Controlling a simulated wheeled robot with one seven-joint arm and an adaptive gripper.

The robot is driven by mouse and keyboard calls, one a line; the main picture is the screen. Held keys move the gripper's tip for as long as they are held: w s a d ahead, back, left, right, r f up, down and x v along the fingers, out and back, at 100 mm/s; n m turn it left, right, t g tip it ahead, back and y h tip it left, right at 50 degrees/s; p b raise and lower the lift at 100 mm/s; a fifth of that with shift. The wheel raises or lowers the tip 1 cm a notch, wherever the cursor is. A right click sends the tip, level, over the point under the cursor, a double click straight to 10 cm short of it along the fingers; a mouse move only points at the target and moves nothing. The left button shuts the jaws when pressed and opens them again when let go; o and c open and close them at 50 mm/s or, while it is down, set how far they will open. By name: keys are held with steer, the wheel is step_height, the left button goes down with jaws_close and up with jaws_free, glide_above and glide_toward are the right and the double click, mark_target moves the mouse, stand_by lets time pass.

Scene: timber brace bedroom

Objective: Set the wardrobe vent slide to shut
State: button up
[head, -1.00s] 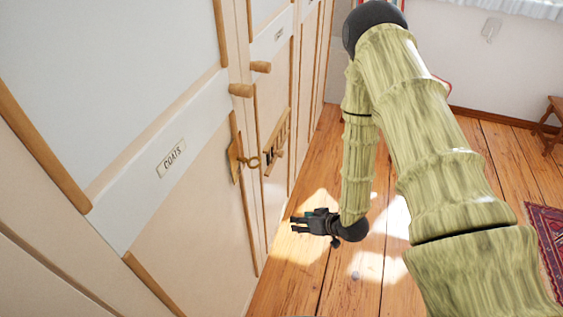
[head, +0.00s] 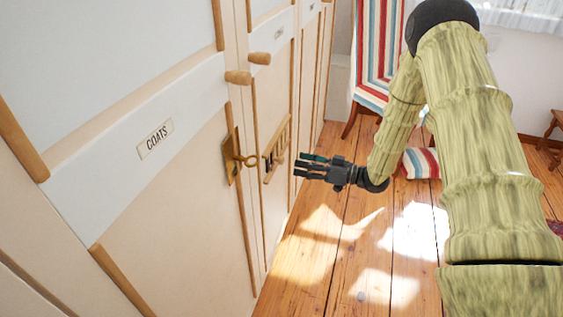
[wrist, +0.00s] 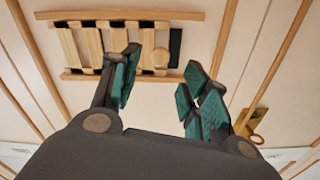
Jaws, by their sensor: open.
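The wardrobe vent slide (head: 276,152) is a small wooden slatted panel between two rails on the door beyond the brass key plate. In the wrist view, its pale slats (wrist: 68,48) lie between the rails, with a round wooden knob (wrist: 160,57) near the right end. Dark openings show beside some slats, the widest a black slot (wrist: 176,48) right of the knob. My gripper (head: 299,166) is open and empty, pointing at the vent from the right. In the wrist view, its fingers (wrist: 162,62) frame the knob from either side; whether they touch it I cannot tell.
A brass plate with a key (head: 243,160) sticks out from the nearer door, below wooden door knobs (head: 238,77). A COATS label (head: 156,138) marks that door. A striped chair (head: 372,60) and cushion (head: 422,163) are behind my arm.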

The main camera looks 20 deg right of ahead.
mark_target(281, 160)
steer(key=x, duration=0.7)
steer(key=shift+w+a, duration=0.2)
steer(key=shift+a, duration=0.1)
jaws_close()
